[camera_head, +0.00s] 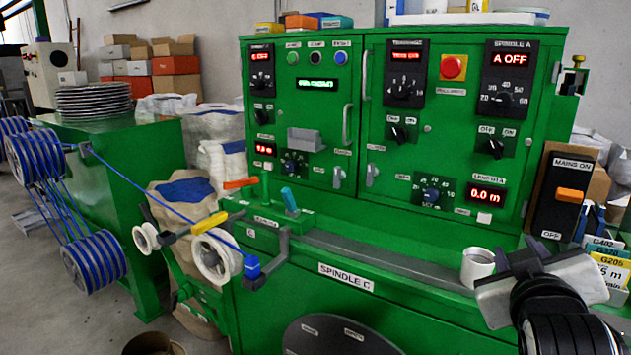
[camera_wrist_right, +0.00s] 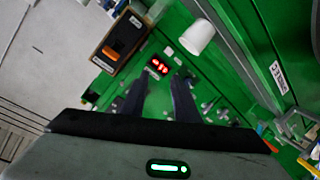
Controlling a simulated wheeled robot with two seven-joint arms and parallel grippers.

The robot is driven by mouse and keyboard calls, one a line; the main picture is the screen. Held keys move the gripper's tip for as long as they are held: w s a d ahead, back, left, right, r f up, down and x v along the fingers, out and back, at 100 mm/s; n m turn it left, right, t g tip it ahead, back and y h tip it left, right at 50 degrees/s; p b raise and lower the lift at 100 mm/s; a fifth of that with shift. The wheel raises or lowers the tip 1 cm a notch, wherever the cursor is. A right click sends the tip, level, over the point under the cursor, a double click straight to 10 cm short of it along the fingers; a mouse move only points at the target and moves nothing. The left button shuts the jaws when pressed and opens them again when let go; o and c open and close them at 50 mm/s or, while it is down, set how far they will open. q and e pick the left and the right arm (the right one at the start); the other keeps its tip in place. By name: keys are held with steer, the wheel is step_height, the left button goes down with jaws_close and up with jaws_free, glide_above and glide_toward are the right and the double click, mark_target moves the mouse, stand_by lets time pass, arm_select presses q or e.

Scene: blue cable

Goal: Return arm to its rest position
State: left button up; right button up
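My right gripper (camera_head: 528,262) is at the lower right of the head view, in front of the green machine (camera_head: 400,290) and just right of a white cup (camera_head: 478,266). In the right wrist view its two dark fingers (camera_wrist_right: 158,95) are apart with nothing between them. The cup (camera_wrist_right: 197,36) stands beyond the fingers there, apart from them. A blue cable (camera_head: 150,197) runs from the spools at left to the guide wheels on the machine. My left gripper is not in view.
The MAINS ON switch box (camera_head: 565,195) and labelled boxes (camera_head: 608,262) stand close to the right gripper. The control panel (camera_head: 400,120) rises behind. White guide wheels (camera_head: 217,255) and blue cable spools (camera_head: 94,262) are at left. Grey floor (camera_head: 60,325) is open at lower left.

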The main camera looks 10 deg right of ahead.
steer(key=s+a+f+n+g+y, duration=0.1)
steer(key=s+a+f+g+y, duration=0.2)
steer(key=f, duration=0.8)
steer(key=s+a+f+n+g+y, duration=0.15)
steer(key=s+a+f, duration=0.3)
steer(key=f, duration=0.55)
steer(key=s+a+f+g+y, duration=0.2)
steer(key=s+a+f+g, duration=0.15)
steer(key=s+f, duration=0.45)
steer(key=s+a+f+g+y, duration=0.2)
steer(key=s+a+f+y, duration=0.15)
steer(key=s+f, duration=0.4)
steer(key=w+a+f+t+y, duration=0.1)
steer(key=w+a+f+t, duration=0.2)
steer(key=f, duration=0.7)
steer(key=shift+a+t, duration=1.2)
